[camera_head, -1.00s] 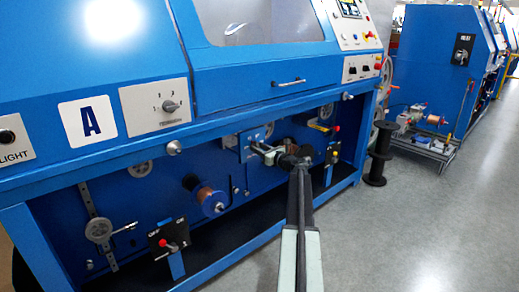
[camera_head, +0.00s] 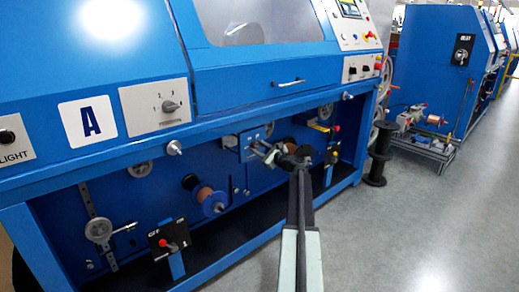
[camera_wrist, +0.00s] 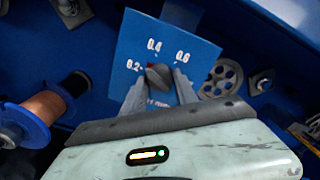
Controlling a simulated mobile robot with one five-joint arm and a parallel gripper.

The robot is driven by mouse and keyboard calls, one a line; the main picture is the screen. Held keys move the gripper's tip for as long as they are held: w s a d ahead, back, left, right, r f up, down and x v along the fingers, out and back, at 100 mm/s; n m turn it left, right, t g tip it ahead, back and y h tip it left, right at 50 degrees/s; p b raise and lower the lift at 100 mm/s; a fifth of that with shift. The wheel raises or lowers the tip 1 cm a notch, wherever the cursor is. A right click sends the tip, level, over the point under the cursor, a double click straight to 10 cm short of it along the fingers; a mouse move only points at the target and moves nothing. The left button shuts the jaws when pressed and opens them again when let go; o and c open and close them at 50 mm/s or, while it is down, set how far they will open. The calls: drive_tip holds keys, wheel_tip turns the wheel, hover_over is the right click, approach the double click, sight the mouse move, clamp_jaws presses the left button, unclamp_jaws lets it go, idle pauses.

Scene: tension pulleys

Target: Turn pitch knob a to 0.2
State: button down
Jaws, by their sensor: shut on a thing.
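Pitch knob a, a small grey knob (camera_wrist: 158,78), sits on a blue plate (camera_wrist: 133,40) marked 0.2, 0.4 and 0.6. My gripper (camera_wrist: 160,80) is shut on the knob, one finger on each side. A small red mark shows at the knob's upper left, between the 0.2 and 0.4 labels. The lower lettering on the plate is partly hidden by my fingers. In the head view my gripper (camera_head: 268,152) reaches the plate (camera_head: 247,145) under the machine's ledge; the knob is too small to make out there.
A copper spool (camera_wrist: 45,105) is at the left of the wrist view, and a pale spoked wheel (camera_wrist: 222,78) is right of the plate. In the head view a black spool stand (camera_head: 377,155) stands on the floor at right. Grey floor (camera_head: 420,220) is clear there.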

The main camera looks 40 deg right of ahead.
drive_tip(key=n, duration=0.5)
drive_tip(key=shift+s, duration=0.1)
idle(0.5)
drive_tip(key=c, duration=0.9)
unclamp_jaws()
drive_tip(key=shift+c, duration=0.2)
drive_tip(key=s, duration=0.7)
drive_tip(key=shift+s+a, duration=0.25)
drive_tip(key=shift+s, duration=0.15)
